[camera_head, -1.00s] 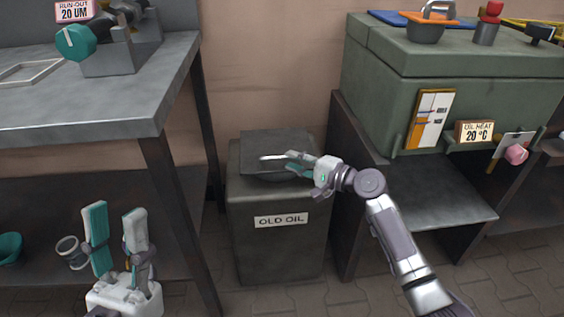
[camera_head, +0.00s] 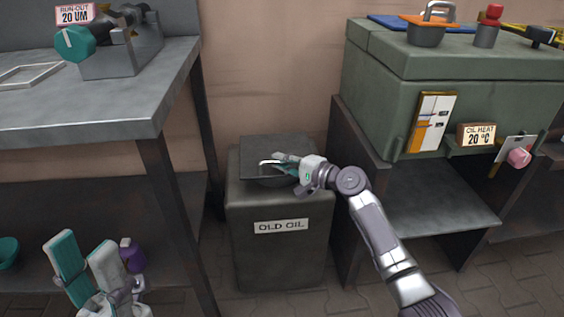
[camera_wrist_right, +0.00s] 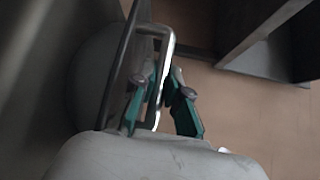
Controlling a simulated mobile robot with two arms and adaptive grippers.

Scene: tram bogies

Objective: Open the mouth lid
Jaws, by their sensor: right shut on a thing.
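The dark, flat mouth lid (camera_head: 258,148) lies over a round neck on top of the grey bin labelled OLD OIL (camera_head: 280,255). A pale metal handle (camera_head: 268,162) stands on the lid. My right gripper (camera_head: 285,164) is shut on this handle. The right wrist view shows the lid (camera_wrist_right: 120,60) edge-on, with the handle (camera_wrist_right: 169,45) passing between the teal fingers of the gripper (camera_wrist_right: 166,85). Whether the lid is slightly raised cannot be told. My left gripper (camera_head: 88,252) is open and empty, at the lower left, away from the bin.
A grey workbench (camera_head: 100,85) stands left of the bin. A green cabinet (camera_head: 400,85) on a dark stand is at the right, close to my right arm. Wall behind the bin is bare.

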